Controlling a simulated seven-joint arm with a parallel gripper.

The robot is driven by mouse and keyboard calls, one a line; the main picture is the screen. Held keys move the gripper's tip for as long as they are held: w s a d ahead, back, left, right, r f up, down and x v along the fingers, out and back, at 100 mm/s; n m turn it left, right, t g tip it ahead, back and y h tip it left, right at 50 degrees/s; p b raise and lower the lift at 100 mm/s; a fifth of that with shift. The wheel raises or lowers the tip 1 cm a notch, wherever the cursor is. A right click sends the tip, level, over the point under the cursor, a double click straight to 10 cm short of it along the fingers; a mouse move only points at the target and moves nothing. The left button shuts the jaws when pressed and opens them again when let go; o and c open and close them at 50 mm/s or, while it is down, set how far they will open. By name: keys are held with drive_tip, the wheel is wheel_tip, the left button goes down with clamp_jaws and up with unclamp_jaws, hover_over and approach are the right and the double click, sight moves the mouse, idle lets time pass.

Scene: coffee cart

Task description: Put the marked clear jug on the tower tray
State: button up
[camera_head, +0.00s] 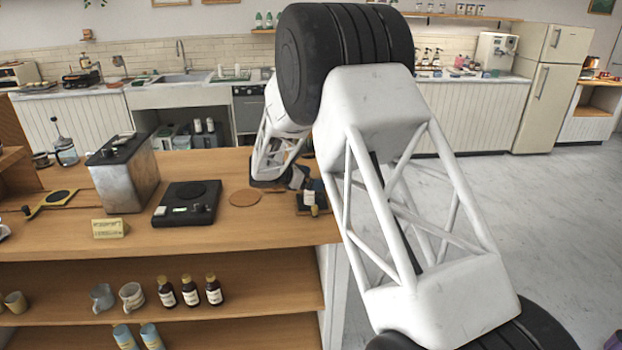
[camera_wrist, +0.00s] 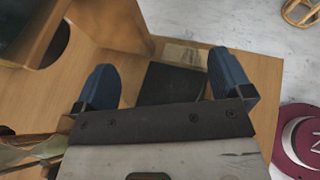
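My gripper (camera_head: 290,180) is low over the right end of the wooden counter in the head view, partly hidden by my arm. In the wrist view my gripper (camera_wrist: 164,82) has its two blue fingertips wide apart, with nothing visibly held. A dark flat square (camera_wrist: 172,82) lies on the wood below and between them; I cannot tell whether it is the tower tray. I cannot pick out the marked clear jug. A blurred translucent shape (camera_wrist: 28,152) shows at the lower left of the wrist view, too unclear to name.
A black scale (camera_head: 188,203), a round cork mat (camera_head: 245,198), a metal box (camera_head: 125,177) and a glass press pot (camera_head: 64,152) are on the counter. Open floor lies to the right. A maroon round thing (camera_wrist: 284,150) is beyond the counter edge.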

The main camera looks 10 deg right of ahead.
drive_tip(key=shift+r, duration=0.1)
drive_tip(key=shift+a+r, duration=0.1)
drive_tip(key=v, duration=1.1)
drive_tip(key=shift+s+a+r, duration=0.2)
drive_tip(key=shift+a, duration=0.1)
idle(0.6)
drive_tip(key=s+d+r+m+g+y, duration=0.15)
drive_tip(key=s+d+r+m, duration=0.3)
drive_tip(key=s, duration=0.45)
drive_tip(key=s+d+r+m+g+y, duration=0.1)
drive_tip(key=s+d+r+m+y, duration=0.15)
drive_tip(key=s+d, duration=0.45)
drive_tip(key=s+d+r+m+g+y, duration=0.15)
drive_tip(key=s+d+r+m, duration=0.3)
drive_tip(key=s, duration=0.55)
drive_tip(key=s+m+t+y, duration=0.1)
drive_tip(key=s+m+y, duration=0.2)
drive_tip(key=s, duration=1.2)
drive_tip(key=s+d+f+m+y, duration=0.1)
drive_tip(key=s+m+y, duration=0.3)
drive_tip(key=s+m, duration=0.4)
drive_tip(key=s, duration=0.7)
drive_tip(key=shift+d+f+t, duration=0.3)
drive_tip(key=shift+t, duration=0.1)
